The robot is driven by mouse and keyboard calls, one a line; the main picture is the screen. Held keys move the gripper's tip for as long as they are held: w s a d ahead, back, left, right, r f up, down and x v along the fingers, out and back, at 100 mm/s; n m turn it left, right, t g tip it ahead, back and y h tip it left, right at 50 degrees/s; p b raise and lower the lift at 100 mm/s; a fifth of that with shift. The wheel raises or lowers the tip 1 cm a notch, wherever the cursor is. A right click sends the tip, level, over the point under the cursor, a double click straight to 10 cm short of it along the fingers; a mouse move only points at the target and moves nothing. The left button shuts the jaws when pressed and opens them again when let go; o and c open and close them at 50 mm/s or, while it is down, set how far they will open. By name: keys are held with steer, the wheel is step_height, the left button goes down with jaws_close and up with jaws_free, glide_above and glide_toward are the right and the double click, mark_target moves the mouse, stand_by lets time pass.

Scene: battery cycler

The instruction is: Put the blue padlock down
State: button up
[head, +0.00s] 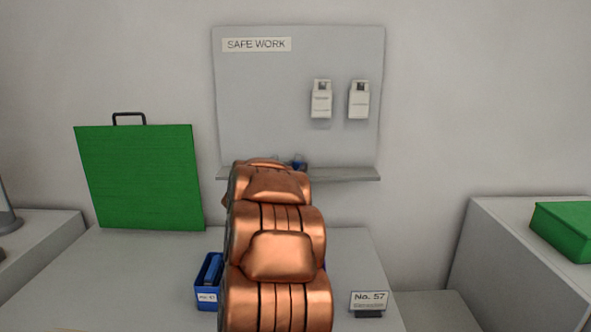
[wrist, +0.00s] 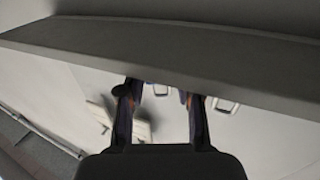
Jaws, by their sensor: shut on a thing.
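In the head view a small dark blue patch (head: 299,163), which looks like the blue padlock, shows just past the end of my copper arm at the grey shelf (head: 345,174). My arm hides most of it and my gripper there. In the wrist view the two dark fingers of my gripper (wrist: 160,100) stand apart beside the shelf (wrist: 200,58), which crosses the picture. The padlock's body is not clear between them. I cannot tell whether it touches the shelf.
Above the shelf is a grey board (head: 270,100) marked SAFE WORK, with two pale hanging units (head: 321,104) (head: 359,104). A blue bin (head: 203,298) and a "No. 57" sign (head: 369,301) stand on the bench (head: 130,275). A green case (head: 140,180) stands left.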

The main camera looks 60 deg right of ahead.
steer(key=shift+f, duration=0.2)
steer(key=o, duration=0.7)
steer(key=shift+c, duration=0.2)
steer(key=shift+r, duration=0.1)
steer(key=shift+r, duration=0.2)
steer(key=a+b, duration=0.1)
steer(key=a, duration=1.1)
steer(key=shift+s, duration=0.15)
steer(key=shift+f, duration=0.1)
